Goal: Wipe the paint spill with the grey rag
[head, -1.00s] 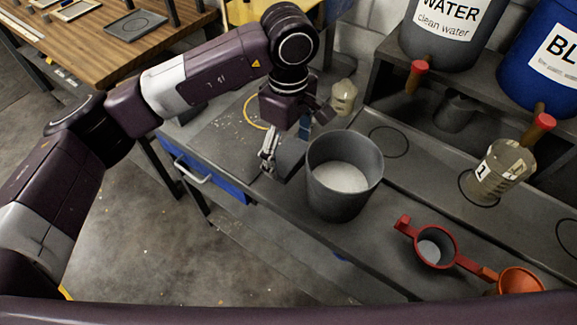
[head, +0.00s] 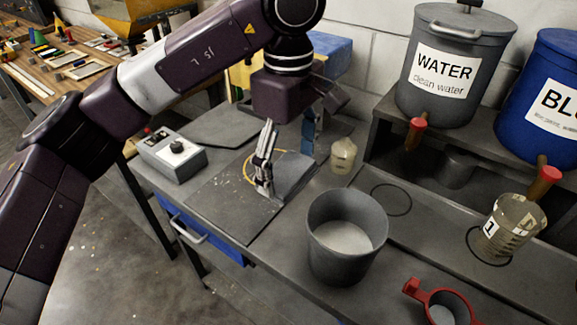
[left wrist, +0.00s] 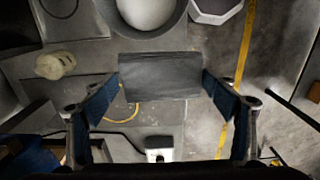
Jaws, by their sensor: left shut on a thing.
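My left gripper (head: 288,165) is shut on the grey rag (head: 294,176). In the left wrist view the rag (left wrist: 160,76) spans flat between the two blue-padded fingertips. The rag is over the dark board (head: 225,195) on the bench, beside a yellow ring (head: 249,166) that it and the gripper partly cover. I cannot tell whether the rag touches the board. Pale specks show near the ring; no clear paint spill can be made out, and part of the board is hidden. My right gripper is not in view.
A grey bucket (head: 345,262) with whitish contents stands in front of the rag. A small bottle (head: 343,155) is right of the gripper, and a control box (head: 172,155) is to the left.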

